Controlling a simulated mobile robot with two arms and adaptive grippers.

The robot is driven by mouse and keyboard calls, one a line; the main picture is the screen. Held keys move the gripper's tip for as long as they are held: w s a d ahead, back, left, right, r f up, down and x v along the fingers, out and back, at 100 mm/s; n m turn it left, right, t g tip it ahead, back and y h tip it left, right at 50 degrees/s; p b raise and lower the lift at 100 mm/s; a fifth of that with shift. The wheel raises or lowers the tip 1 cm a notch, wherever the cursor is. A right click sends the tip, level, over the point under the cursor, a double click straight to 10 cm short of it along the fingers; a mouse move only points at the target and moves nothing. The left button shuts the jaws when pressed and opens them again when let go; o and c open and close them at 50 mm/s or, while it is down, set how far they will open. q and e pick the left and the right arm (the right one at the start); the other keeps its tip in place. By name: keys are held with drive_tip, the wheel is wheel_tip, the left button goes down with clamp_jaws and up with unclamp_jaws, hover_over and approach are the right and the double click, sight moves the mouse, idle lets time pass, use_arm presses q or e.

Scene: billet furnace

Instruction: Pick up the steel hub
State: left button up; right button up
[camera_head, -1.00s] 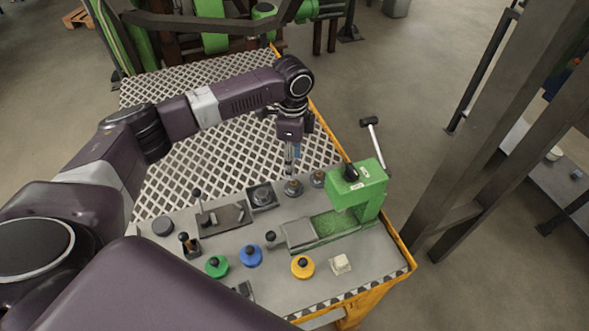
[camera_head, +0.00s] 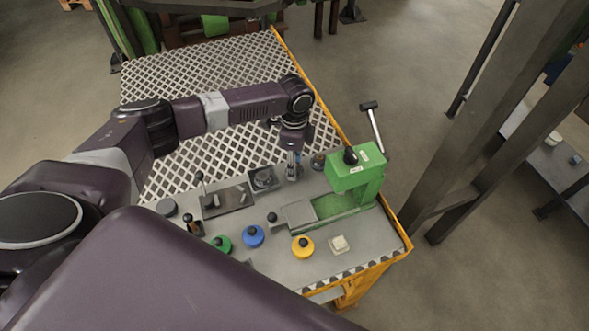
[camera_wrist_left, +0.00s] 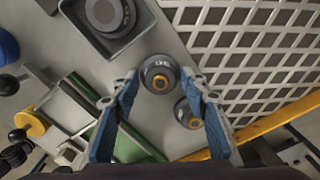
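Two round, stepped steel parts with brass-coloured centres sit side by side near the back edge of the grey bench plate; I cannot tell for sure which one is the steel hub. The nearer-to-centre steel part (camera_wrist_left: 158,75) lies between my fingertips in the left wrist view; the other steel part (camera_wrist_left: 187,113) is beside it, partly by one finger, and also shows in the head view (camera_head: 318,161). My left gripper (camera_head: 292,168) points down over the first part and mostly hides it in the head view. Its blue fingers are apart, with no clear contact. My right gripper is out of view.
A green press (camera_head: 356,176) with a lever stands to the right. A square dark fixture (camera_head: 264,179) is to the left. Blue (camera_head: 253,236), green (camera_head: 221,244) and yellow (camera_head: 302,246) knobbed parts lie in front. A white mesh surface (camera_head: 205,75) extends behind.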

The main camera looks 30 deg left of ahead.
use_arm(q)
drive_tip(key=c, duration=0.5)
clamp_jaws()
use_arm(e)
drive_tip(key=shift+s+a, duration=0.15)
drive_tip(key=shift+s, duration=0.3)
